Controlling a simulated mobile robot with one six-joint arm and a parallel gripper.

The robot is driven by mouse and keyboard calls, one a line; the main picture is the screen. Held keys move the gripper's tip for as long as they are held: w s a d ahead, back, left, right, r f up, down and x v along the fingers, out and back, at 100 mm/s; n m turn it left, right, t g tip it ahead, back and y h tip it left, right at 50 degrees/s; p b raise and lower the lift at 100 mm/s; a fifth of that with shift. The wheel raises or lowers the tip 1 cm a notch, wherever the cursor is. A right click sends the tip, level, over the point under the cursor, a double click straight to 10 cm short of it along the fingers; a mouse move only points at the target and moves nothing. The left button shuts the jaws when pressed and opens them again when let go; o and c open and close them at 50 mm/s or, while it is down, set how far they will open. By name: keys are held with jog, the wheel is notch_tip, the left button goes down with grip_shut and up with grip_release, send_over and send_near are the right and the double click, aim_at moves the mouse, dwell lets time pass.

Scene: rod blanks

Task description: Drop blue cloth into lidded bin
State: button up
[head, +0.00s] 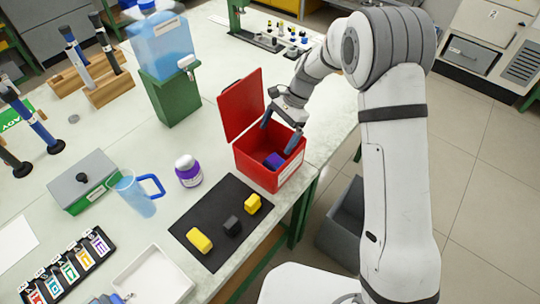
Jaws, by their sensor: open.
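The red bin (262,171) stands at the table's right edge with its lid (240,105) swung up and open on the left side. A crumpled blue-purple cloth (275,160) shows inside the bin, below the rim. My gripper (281,131) is over the bin's opening, its two fingers spread apart and pointing down. Nothing shows between the fingers, and the cloth appears apart from them. The bin's far inner corner is partly hidden by my gripper.
A black mat (212,250) with yellow and dark blocks lies in front of the bin. A purple-labelled jar (188,171), blue pitcher (138,192) and water dispenser on a green stand (170,97) are to the left. A grey open container (343,222) stands on the floor at right.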

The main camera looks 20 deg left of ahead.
jog(key=b+v, duration=0.1)
jog(key=v, duration=0.6)
dwell(0.3)
jog(key=s+d+r+n+t+h, duration=0.1)
jog(key=s+d+r+n+t, duration=0.1)
jog(key=s+d+r, duration=0.35)
jog(key=s+d+r+n+t, duration=0.1)
jog(key=s+d+r+t, duration=0.15)
jog(key=d+r, duration=0.55)
jog(key=s+d+f+n+t+h, duration=0.1)
jog(key=s+d+n+t+h, duration=0.1)
jog(key=s+d, duration=1.2)
jog(key=shift+s+d+f+n+t+h, duration=0.3)
jog(key=shift+s+n+t, duration=0.55)
jog(key=shift+n, duration=0.35)
jog(key=shift+c, duration=0.3)
